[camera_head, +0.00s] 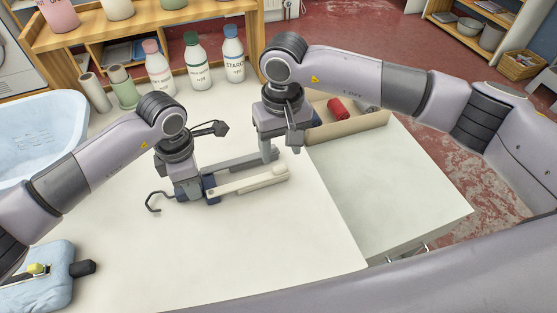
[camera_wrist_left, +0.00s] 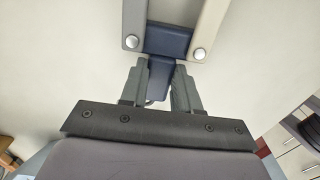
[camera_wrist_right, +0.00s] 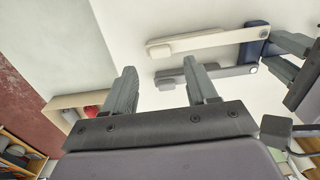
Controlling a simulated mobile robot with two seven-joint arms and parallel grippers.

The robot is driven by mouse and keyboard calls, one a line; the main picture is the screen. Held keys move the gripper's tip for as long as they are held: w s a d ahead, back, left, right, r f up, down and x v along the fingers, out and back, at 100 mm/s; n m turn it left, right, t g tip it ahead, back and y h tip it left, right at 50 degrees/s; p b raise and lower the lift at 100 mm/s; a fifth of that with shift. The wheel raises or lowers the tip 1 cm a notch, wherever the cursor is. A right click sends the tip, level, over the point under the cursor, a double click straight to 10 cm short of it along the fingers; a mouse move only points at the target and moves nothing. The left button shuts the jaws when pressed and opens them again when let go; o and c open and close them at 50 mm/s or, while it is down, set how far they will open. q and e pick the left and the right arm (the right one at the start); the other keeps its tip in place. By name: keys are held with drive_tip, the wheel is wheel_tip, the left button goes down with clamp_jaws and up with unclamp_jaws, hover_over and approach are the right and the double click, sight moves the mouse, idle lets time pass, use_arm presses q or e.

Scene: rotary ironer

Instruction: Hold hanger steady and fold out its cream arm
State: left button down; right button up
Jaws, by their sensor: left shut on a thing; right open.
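The hanger has a dark blue hub (camera_wrist_left: 168,40), a cream arm (camera_head: 250,182), a grey arm (camera_head: 232,165) and a black hook (camera_head: 152,204) pointing left. It lies low over the white table. Both arms point right from the hub, nearly parallel, with a narrow gap. My left gripper (camera_wrist_left: 160,78) is shut on the hub's blue stem. My right gripper (camera_wrist_right: 160,70) is open and empty, near the grey arm's far end; the cream arm (camera_wrist_right: 210,38) lies just past its fingertips. Whether a right finger touches the grey arm is unclear.
A cardboard box (camera_head: 350,128) with a red item stands behind my right gripper. Several bottles (camera_head: 197,62) line the back. A blue basket (camera_head: 40,130) is at left, a light blue padded thing (camera_head: 40,275) at front left. The white table (camera_head: 270,245) is clear in front of the hanger.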

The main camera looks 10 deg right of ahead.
sight(280, 167)
wheel_tip(280, 167, down, 5)
drive_tip(key=shift+f, duration=0.1)
idle(0.3)
clamp_jaws()
